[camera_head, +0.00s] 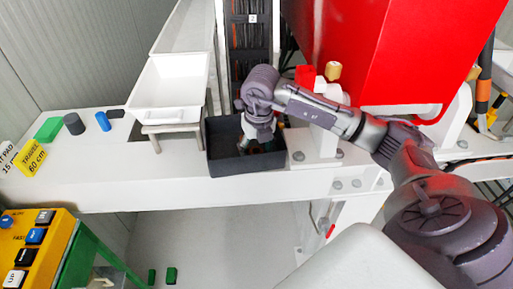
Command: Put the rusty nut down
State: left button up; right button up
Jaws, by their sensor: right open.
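My right arm reaches in from the right, and its gripper (259,146) points down into a dark grey open box (233,165) on the white ledge. The gripper is open. Its fingertips are partly hidden inside the box. I cannot make out the rusty nut; the box walls and the gripper may cover it. My left gripper is not in view.
A white sloped tray (166,101) stands left of the box. A green block (48,130), a dark cylinder (74,124) and a blue cylinder (103,121) sit further left. A large red housing (400,50) rises on the right. A yellow button panel (30,250) is at lower left.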

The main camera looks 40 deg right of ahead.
jog(key=shift+r, duration=0.1)
jog(key=shift+r, duration=0.15)
notch_tip(320, 180, up, 12)
jog(key=s+b, duration=0.1)
jog(key=shift+s+a+b, duration=0.15)
jog(key=shift+s+b, duration=0.1)
jog(key=shift+b, duration=0.15)
jog(key=shift+f, duration=0.25)
